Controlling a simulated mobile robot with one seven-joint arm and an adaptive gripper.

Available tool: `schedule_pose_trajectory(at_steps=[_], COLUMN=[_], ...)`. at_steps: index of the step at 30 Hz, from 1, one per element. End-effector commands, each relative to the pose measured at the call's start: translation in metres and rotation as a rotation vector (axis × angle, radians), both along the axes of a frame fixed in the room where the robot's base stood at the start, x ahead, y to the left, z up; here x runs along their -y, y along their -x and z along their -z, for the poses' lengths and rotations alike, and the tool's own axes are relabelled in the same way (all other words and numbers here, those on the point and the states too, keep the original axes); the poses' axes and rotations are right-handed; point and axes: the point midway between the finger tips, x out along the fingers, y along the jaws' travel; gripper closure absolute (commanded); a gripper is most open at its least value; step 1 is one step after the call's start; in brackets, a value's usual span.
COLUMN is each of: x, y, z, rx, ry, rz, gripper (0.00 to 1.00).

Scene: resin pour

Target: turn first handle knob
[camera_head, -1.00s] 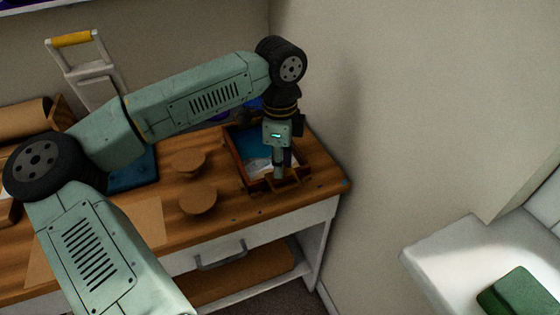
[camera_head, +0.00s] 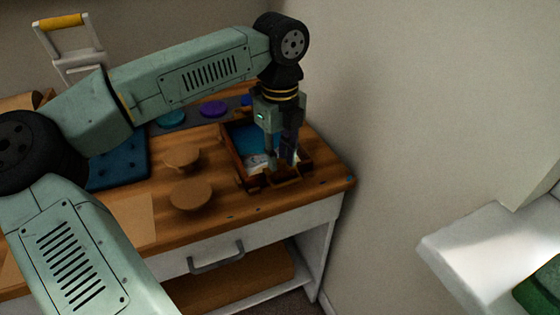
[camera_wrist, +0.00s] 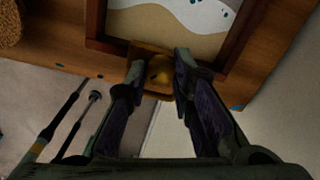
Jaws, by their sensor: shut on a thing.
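A wooden-framed tray (camera_head: 233,158) with a blue, white and sand-coloured picture inside stands near the right end of the workbench. In the wrist view its dark wooden frame (camera_wrist: 222,57) is at the top. My gripper (camera_head: 283,164) points down at this near side. In the wrist view the gripper's fingertips (camera_wrist: 159,72) stand on either side of the knob, shut on it. The fingers partly hide the handle piece.
Two round cork-coloured discs (camera_head: 190,194) stand left of the tray on the wooden bench top (camera_head: 235,207). A grey drawer pull (camera_head: 217,257) is below the bench edge. A wall rises close on the right.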

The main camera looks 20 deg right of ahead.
Motion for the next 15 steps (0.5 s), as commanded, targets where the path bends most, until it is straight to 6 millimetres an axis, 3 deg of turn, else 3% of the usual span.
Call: schedule_pose_trajectory(at_steps=[15], x=[0.0001], y=[0.0003], z=[0.0009], rx=[-0.001], ry=[0.000], rz=[0.489], gripper=[1.00])
